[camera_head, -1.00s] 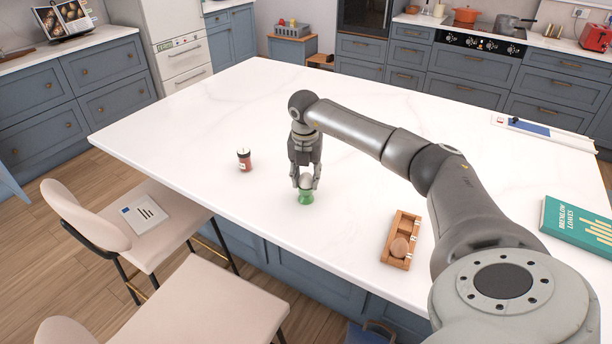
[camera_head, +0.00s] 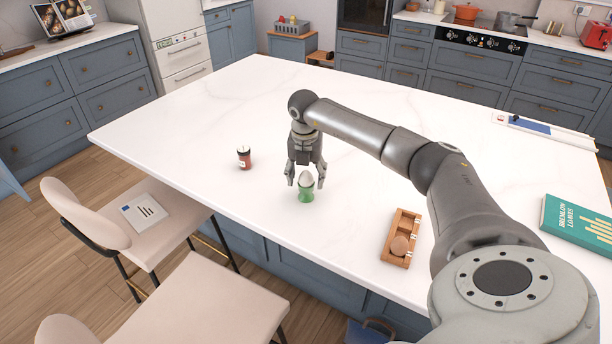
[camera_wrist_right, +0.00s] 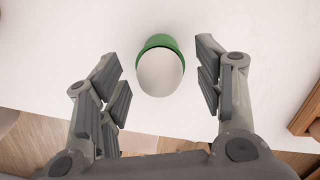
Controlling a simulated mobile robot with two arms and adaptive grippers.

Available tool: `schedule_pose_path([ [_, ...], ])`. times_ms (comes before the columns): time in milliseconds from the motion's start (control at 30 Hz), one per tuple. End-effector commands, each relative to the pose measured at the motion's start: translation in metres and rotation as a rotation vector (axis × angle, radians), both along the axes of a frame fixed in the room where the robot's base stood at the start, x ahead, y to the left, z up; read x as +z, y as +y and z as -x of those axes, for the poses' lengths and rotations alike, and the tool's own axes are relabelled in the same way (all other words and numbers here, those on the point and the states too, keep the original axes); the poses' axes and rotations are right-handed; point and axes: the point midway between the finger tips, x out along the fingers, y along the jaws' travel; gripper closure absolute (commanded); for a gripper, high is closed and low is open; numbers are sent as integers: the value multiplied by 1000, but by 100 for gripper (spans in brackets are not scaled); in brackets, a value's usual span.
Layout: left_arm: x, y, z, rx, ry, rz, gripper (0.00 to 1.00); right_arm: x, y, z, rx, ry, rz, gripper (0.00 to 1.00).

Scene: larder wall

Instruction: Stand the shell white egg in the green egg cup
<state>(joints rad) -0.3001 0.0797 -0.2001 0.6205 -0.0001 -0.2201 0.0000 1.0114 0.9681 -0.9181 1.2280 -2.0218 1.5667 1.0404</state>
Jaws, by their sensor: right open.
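The shell white egg (camera_head: 306,178) stands upright in the green egg cup (camera_head: 306,194) on the white island top. In the right wrist view the egg (camera_wrist_right: 160,73) sits inside the rim of the green cup (camera_wrist_right: 159,41), between my fingers. My right gripper (camera_head: 306,183) is open around the egg, with a gap on each side, and holds nothing. It also shows open in the right wrist view (camera_wrist_right: 160,85). My left gripper is in neither view.
A wooden egg tray (camera_head: 402,225) with a brown egg (camera_head: 400,245) lies to the right. A red jar (camera_head: 244,157) stands to the left, and a teal book (camera_head: 578,232) lies at the far right.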

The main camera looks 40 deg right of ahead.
Motion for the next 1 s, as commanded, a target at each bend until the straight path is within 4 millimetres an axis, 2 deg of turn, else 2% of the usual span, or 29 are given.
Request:
schedule_pose_path([
  [167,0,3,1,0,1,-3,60,2,0,0,0,-3,0,39],
  [267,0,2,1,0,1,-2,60,11,0,0,0,-3,0,39],
  [700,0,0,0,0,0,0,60,96,9,6,-1,-4,0,39],
  [833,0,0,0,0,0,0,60,112,10,8,0,-2,1,39],
  [1000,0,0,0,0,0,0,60,119,11,9,0,0,0,39],
])
